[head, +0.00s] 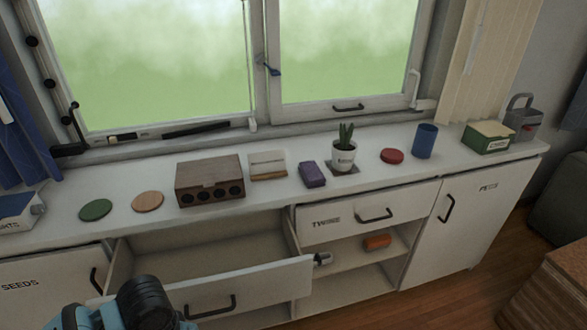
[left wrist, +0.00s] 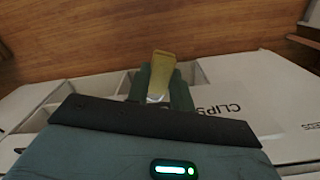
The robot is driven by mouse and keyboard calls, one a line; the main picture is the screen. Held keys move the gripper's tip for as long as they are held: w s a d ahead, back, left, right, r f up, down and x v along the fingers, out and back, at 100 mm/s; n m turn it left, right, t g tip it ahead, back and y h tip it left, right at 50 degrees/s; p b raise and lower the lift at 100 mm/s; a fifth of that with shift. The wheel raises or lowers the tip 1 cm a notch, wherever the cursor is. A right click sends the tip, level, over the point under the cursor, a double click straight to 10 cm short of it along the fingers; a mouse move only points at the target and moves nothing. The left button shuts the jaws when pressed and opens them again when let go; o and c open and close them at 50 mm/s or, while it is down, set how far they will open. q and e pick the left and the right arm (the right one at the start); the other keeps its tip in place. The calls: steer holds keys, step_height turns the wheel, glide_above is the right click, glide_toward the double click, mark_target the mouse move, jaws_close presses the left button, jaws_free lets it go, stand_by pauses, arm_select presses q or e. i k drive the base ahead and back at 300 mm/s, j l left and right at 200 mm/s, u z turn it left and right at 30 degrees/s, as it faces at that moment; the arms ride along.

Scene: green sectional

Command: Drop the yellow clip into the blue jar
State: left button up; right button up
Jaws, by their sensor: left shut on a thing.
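The yellow clip (left wrist: 161,72) is between the fingers of my left gripper (left wrist: 159,92) in the left wrist view. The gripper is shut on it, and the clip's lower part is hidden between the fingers. In the head view only part of my left arm shows at the bottom left; its fingertips and the clip are not seen there. The blue jar (head: 425,141) stands upright on the counter at the right, beside a red disc (head: 392,156), far from my left arm. My right gripper is in neither view.
An open drawer (head: 250,285) lies in front of the counter; its front reads CLIPS in the left wrist view (left wrist: 225,104). On the counter (head: 375,181) stand a wooden block with holes (head: 209,181), a purple block (head: 312,174), a potted plant (head: 344,155) and a green box (head: 488,138).

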mark_target(422, 153)
steer(key=i+l+z, duration=0.15)
steer(key=i+l, duration=0.15)
steer(key=l, duration=0.35)
steer(key=i+l+z, duration=0.15)
steer(key=i+l, duration=0.2)
steer(key=l, duration=0.25)
steer(key=i+l+z, duration=0.15)
steer(key=i+l, duration=0.2)
steer(key=l, duration=0.2)
steer(key=i+l+z, duration=0.15)
steer(key=i+l, duration=0.25)
steer(key=l, duration=0.15)
